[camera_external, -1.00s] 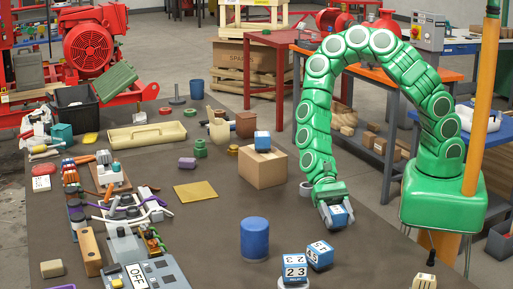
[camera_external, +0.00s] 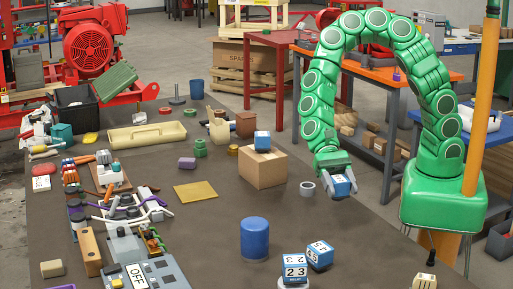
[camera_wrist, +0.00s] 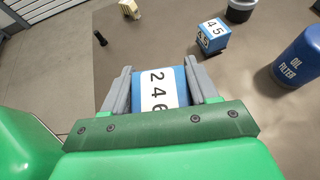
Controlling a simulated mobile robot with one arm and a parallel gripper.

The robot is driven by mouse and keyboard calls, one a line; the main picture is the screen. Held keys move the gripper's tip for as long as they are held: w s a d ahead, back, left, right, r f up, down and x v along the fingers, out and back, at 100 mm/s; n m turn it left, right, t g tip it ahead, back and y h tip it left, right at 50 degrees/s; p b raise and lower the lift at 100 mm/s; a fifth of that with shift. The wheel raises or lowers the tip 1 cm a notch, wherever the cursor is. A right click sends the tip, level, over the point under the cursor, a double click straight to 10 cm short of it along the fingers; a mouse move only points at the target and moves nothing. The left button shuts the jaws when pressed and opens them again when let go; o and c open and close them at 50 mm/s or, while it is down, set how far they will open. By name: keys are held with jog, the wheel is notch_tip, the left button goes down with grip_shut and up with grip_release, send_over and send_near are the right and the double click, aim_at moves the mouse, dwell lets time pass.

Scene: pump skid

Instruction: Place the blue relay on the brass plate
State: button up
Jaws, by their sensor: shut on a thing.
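My gripper (camera_external: 341,192) is shut on a blue relay (camera_external: 343,184) with a white face, held above the right part of the dark table. In the wrist view the relay (camera_wrist: 157,90) shows digits "246" between the grey fingers. The brass plate (camera_external: 195,191) lies flat and bare on the table, well to the left of my gripper. Similar blue and white blocks stand elsewhere: one (camera_external: 262,141) on a cardboard box, and two, "23" (camera_external: 295,271) and "45" (camera_external: 319,256), near the front.
The cardboard box (camera_external: 263,168) stands between my gripper and the brass plate. A blue oil filter (camera_external: 254,238) stands in front of it, and a grey ring (camera_external: 307,189) lies just left of my gripper. Parts and tools crowd the left side. The table around the plate is clear.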

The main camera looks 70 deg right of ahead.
jog(key=shift+w+r, duration=0.15)
jog(key=shift+w, duration=0.1)
jog(key=w+d+r+m+t+y, duration=0.15)
jog(key=w+d, duration=0.25)
jog(key=w, duration=0.7)
jog(key=w+d+r+m+t, duration=0.1)
jog(key=w+d+m+t, duration=0.25)
jog(key=w, duration=0.85)
jog(key=w+d+r+m+t+y, duration=0.15)
jog(key=w+d, duration=0.25)
jog(key=w, duration=0.7)
send_over(193, 193)
jog(key=s, duration=0.1)
jog(key=shift+t+h, duration=0.3)
jog(key=shift+t, duration=0.05)
jog(key=f, duration=0.8)
jog(key=shift+s+d+f, duration=0.1)
jog(key=shift+d+f, duration=0.15)
jog(key=shift+d, duration=0.05)
jog(key=shift+w+a+f, duration=0.15)
jog(key=shift+w+f, duration=0.15)
jog(key=shift+w, duration=0.05)
jog(key=shift+w+a+f, duration=0.15)
jog(key=shift+w+f, duration=0.1)
jog(key=shift+f, duration=1.7)
jog(key=shift+f, duration=0.1)
